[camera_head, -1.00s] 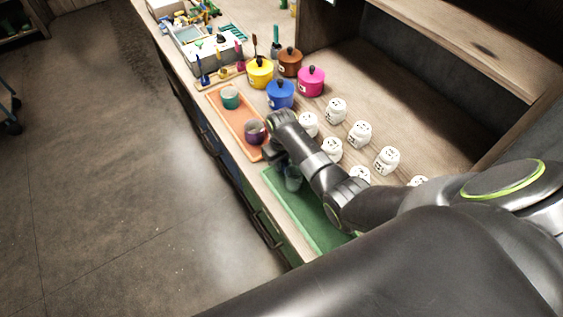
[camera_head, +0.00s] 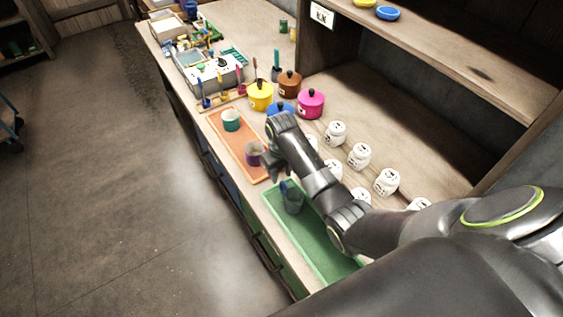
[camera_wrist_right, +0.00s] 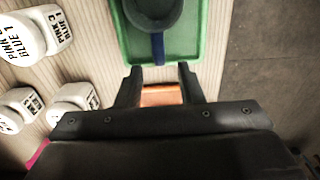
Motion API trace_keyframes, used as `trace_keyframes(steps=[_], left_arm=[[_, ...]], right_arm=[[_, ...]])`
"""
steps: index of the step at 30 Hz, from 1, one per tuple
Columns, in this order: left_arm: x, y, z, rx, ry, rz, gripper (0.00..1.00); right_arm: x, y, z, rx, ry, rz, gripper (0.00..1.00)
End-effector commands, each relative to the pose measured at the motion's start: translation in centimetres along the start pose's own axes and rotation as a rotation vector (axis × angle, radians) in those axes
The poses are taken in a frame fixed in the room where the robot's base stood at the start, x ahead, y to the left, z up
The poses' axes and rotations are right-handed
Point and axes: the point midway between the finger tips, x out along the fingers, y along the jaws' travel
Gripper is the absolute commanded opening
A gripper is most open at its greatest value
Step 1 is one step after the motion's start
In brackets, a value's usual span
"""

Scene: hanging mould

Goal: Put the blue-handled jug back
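The blue-handled jug (camera_head: 293,200) stands on the green tray (camera_head: 322,252) near its far end. In the right wrist view the jug (camera_wrist_right: 152,12) is cut by the top edge, with its blue handle (camera_wrist_right: 157,46) pointing toward my fingers over the tray (camera_wrist_right: 194,45). My right gripper (camera_head: 273,168) is beyond the jug in the head view, near the gap between the green and orange trays. In the wrist view the right gripper (camera_wrist_right: 158,76) has its two fingers apart with nothing between them, short of the handle. My left gripper is out of view.
An orange tray (camera_head: 228,137) holds a teal cup (camera_head: 231,121) and a purple cup (camera_head: 253,156). White labelled jars (camera_head: 359,156) stand right of my arm. Coloured pots, including a pink one (camera_head: 311,103), stand beyond. A shelf (camera_head: 470,60) overhangs the right side.

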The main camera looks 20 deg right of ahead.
Motion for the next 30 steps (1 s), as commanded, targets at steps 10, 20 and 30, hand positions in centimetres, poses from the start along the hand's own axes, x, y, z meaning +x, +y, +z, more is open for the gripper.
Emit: trace_keyframes(steps=[10,20,30], left_arm=[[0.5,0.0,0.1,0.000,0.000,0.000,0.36],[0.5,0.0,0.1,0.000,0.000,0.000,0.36],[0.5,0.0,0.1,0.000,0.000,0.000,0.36]], right_arm=[[-5.0,0.1,-0.1,0.000,0.001,0.001,0.34],[-5.5,0.0,0.0,0.000,0.000,0.000,0.34],[-5.5,0.0,0.0,0.000,0.000,0.000,0.34]])
